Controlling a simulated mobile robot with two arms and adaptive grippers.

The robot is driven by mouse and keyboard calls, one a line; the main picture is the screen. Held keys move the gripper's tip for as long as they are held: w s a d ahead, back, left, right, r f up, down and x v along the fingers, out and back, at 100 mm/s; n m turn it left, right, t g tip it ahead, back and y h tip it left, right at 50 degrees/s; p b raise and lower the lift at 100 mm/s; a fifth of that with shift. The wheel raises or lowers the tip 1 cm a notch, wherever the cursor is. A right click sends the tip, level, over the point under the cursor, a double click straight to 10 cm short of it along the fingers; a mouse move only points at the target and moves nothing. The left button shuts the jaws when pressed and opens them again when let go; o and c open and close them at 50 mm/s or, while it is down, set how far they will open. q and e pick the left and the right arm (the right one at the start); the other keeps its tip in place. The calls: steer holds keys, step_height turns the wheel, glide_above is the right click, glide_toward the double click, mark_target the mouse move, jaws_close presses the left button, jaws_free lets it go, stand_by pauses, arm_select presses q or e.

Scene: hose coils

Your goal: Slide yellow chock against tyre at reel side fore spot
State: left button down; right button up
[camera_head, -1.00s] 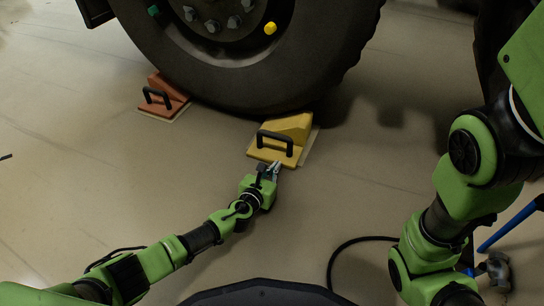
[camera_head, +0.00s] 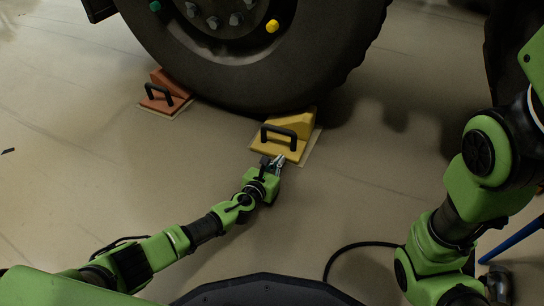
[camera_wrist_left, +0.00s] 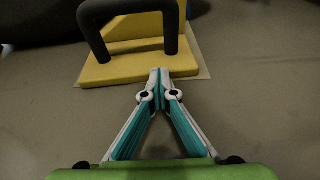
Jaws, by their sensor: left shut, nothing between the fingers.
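The yellow chock (camera_head: 290,128) lies on the floor at the right underside of the big tyre (camera_head: 255,85), its wedge end at the tyre; I cannot tell if they touch. A black handle (camera_head: 279,134) stands on its flat part, and a pale patch shows on the floor under it. My left gripper (camera_head: 278,160) is shut and empty, its tips at the chock's near edge. The left wrist view shows the closed fingertips (camera_wrist_left: 160,74) at the front edge of the yellow plate (camera_wrist_left: 125,68), below the handle.
An orange chock (camera_head: 165,94) with a black handle sits left of the tyre on its own pale patch. A black cable (camera_head: 355,246) and a blue bar (camera_head: 515,236) lie at the lower right. The floor left of my left arm is clear.

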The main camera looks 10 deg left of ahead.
mark_target(273, 172)
arm_select(q)
steer(key=shift+w, duration=0.1)
stand_by(0.4)
steer(key=shift+s+a+p, duration=0.2)
steer(key=shift+s+p, duration=0.05)
steer(key=shift+s, duration=0.45)
steer(key=shift+s+a+p, duration=0.2)
steer(key=shift+s+p, duration=0.05)
steer(key=shift+s, duration=0.4)
steer(key=shift+s+a, duration=0.15)
steer(key=shift+s, duration=0.4)
steer(key=shift+s+a, duration=0.15)
steer(key=shift+s, duration=0.4)
steer(key=shift+s, duration=0.1)
steer(key=v, duration=1.2)
